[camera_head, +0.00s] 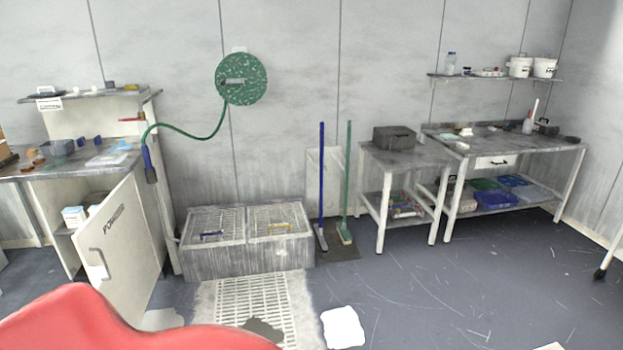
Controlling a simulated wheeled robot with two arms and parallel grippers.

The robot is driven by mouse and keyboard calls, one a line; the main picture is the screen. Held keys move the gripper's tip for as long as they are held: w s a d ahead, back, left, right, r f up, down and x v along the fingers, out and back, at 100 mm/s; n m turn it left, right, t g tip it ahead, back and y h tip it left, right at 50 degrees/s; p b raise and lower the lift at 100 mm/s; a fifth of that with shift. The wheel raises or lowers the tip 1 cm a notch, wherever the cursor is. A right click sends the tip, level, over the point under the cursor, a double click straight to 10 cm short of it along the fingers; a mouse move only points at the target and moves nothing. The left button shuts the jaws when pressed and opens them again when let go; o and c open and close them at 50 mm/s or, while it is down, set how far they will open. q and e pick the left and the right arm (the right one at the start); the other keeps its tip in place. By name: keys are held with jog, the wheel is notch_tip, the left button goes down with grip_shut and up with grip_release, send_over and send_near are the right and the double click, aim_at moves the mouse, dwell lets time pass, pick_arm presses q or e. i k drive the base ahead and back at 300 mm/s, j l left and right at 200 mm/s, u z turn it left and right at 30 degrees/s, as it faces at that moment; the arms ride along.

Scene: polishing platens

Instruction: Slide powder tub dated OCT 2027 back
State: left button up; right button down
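Two white tubs with dark marks on their fronts stand side by side on the wall shelf at the upper right: a left tub (519,67) and a right tub (545,67). They are too small to read, so I cannot tell whether either is the powder tub dated OCT 2027. Small pale containers (74,216) sit inside the open cabinet at the left; their labels are also unreadable. Neither of my grippers is in view.
The cabinet door (120,245) stands open into the floor space. A floor grate (252,305), a white patch (343,327) and a broom (345,190) lie or stand mid-scene. A workbench (500,145) stands below the wall shelf (494,77). The floor (450,290) at right is largely clear.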

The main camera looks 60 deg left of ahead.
aim_at(75, 217)
jog(key=k+l+u, duration=0.1)
jog(key=u, duration=4.7)
jog(key=i+j+u, duration=0.25)
jog(key=j, duration=0.4)
jog(key=i+j+u, duration=0.2)
jog(key=i+j, duration=0.2)
jog(key=j, duration=0.15)
jog(key=i+j+u, duration=0.25)
jog(key=i+j, duration=0.15)
jog(key=j, duration=0.15)
jog(key=i+z, duration=0.25)
jog(key=i, duration=0.3)
jog(key=i+z, duration=0.2)
jog(key=i, duration=0.3)
jog(key=i+j+z, duration=0.25)
jog(key=i, duration=0.25)
jog(key=i+j+z, duration=0.2)
jog(key=i, duration=0.3)
jog(key=i+l+z, duration=0.2)
jog(key=i+z, duration=1)
jog(key=z, duration=0.15)
jog(key=i+j+z, duration=0.2)
jog(key=i+z, duration=0.2)
jog(key=i+l+z, duration=0.1)
jog(key=i+z, duration=0.35)
jog(key=i, duration=0.5)
jog(key=i+j+z, duration=0.15)
jog(key=i+z, duration=0.3)
jog(key=i, duration=0.45)
